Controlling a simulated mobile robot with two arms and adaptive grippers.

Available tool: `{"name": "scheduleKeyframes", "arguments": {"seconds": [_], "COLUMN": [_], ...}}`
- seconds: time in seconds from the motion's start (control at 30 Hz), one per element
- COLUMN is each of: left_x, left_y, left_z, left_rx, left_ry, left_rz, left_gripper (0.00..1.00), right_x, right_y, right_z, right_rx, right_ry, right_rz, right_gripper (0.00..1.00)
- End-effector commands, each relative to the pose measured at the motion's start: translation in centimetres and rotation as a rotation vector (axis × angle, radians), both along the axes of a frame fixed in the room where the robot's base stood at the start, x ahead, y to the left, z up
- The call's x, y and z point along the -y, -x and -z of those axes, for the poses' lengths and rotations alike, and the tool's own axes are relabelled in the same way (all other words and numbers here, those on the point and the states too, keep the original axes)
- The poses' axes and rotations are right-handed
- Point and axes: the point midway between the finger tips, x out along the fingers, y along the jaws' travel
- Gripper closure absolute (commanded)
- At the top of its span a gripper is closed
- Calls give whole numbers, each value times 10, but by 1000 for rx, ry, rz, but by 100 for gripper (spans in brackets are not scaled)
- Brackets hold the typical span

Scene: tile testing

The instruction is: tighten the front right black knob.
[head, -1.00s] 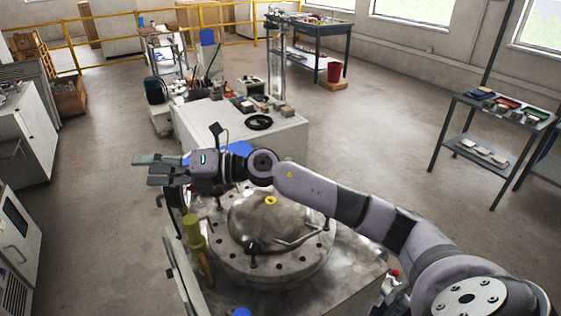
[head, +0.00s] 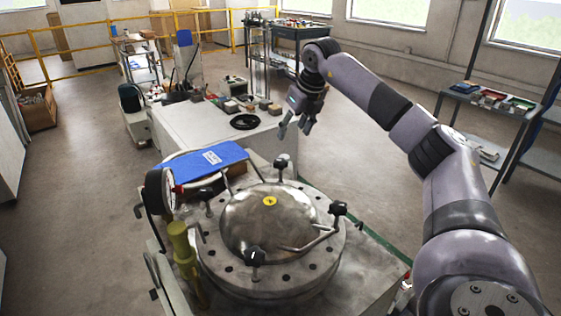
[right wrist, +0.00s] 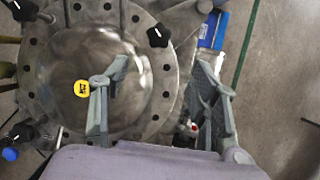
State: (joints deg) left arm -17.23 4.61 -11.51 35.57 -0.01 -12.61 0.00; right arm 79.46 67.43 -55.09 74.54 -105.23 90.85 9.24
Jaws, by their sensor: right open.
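The round metal lid (head: 262,225) carries several black knobs around its rim in the head view. One knob (head: 338,209) is at its right side, one (head: 254,257) at its front, one (head: 281,163) at its back and one (head: 206,193) at its left. My right gripper (head: 295,128) is open and empty, raised above and behind the lid, apart from every knob. In the right wrist view its open fingers (right wrist: 160,78) straddle the lid's edge, with a black knob (right wrist: 157,37) beyond them. My wrist hides part of the lid there. My left gripper is not in view.
A pressure gauge (head: 168,188) and a yellow post (head: 181,250) stand at the lid's left. A white bench (head: 215,135) with a black ring (head: 245,121) is further back.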

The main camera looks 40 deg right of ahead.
Motion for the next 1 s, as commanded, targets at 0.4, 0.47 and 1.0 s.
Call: {"name": "scheduleKeyframes", "arguments": {"seconds": [0.4,0.47,1.0], "left_x": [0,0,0], "left_y": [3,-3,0], "left_z": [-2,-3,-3], "left_rx": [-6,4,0], "left_ry": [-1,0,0], "left_rz": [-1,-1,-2], "left_gripper": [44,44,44], "right_x": [2,3,5], "right_y": [-35,-40,-53], "right_z": [86,96,129], "right_rx": [-3,-3,1], "right_ry": [-3,-2,-1], "right_rz": [-2,-2,-3], "right_gripper": [44,44,44]}}
